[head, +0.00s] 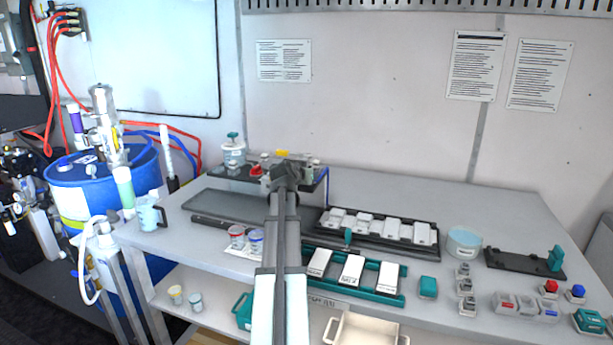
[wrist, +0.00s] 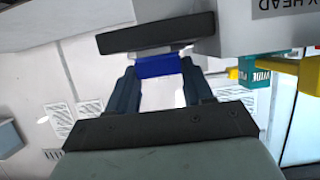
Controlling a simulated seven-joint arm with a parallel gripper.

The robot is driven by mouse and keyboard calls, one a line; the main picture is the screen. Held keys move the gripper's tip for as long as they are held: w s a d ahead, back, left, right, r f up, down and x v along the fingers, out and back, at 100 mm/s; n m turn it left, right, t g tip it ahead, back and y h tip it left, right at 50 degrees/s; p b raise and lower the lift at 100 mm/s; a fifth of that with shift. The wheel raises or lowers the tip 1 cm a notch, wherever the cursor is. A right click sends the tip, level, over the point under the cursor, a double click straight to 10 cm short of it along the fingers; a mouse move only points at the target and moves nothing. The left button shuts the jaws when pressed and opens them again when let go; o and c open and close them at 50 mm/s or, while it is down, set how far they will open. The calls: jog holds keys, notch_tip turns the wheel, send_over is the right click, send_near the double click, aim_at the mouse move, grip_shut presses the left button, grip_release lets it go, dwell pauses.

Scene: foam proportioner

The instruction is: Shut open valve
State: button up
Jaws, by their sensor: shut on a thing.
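My gripper (wrist: 160,72) is shut on a blue valve handle (wrist: 157,66), which lies between its two dark fingertips in the wrist view. A dark bar (wrist: 157,35) sits just beyond the handle. In the head view my gripper (head: 287,172) reaches the valve unit at the back of the table and hides the blue handle. A red handle (head: 257,169) shows left of my gripper, and a yellow part (head: 281,153) shows just behind it. I cannot tell how far the held handle is turned.
In the wrist view a grey labelled block (wrist: 270,25), a teal label (wrist: 255,75) and a yellow part (wrist: 308,78) stand close on the right. A lidded jar (head: 233,152) is left of the unit.

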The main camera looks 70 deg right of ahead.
jog(key=shift+c, duration=0.4)
jog(key=shift+s+n+t, duration=0.1)
jog(key=shift+n+t, duration=0.3)
jog(key=shift+t, duration=0.1)
jog(key=shift+s+d+n+t+y, duration=0.15)
jog(key=shift+n+t+y, duration=0.1)
jog(key=shift+n+t, duration=0.65)
jog(key=shift+s+a+n+t+y, duration=0.1)
jog(key=shift+n+t+y, duration=0.15)
jog(key=shift+n+t, duration=0.65)
jog(key=n+t+y, duration=0.2)
jog(key=n+t, duration=0.1)
jog(key=n+t+y, duration=0.1)
jog(key=t, duration=0.1)
jog(key=shift+s+d+n, duration=0.25)
jog(key=shift+d+n, duration=0.1)
jog(key=shift+n, duration=0.05)
jog(key=n+t+y, duration=0.1)
jog(key=y, duration=0.1)
jog(key=n+t+y, duration=0.1)
jog(key=n, duration=0.1)
jog(key=n+t+y, duration=0.1)
jog(key=n+y, duration=0.1)
jog(key=shift+s+d+y, duration=0.15)
jog(key=shift+d+y, duration=0.15)
jog(key=shift+d, duration=0.05)
jog(key=shift+d+n+t+y, duration=0.1)
jog(key=shift+n+t+y, duration=0.3)
jog(key=shift+n+y, duration=1.4)
jog(key=shift+y, duration=0.1)
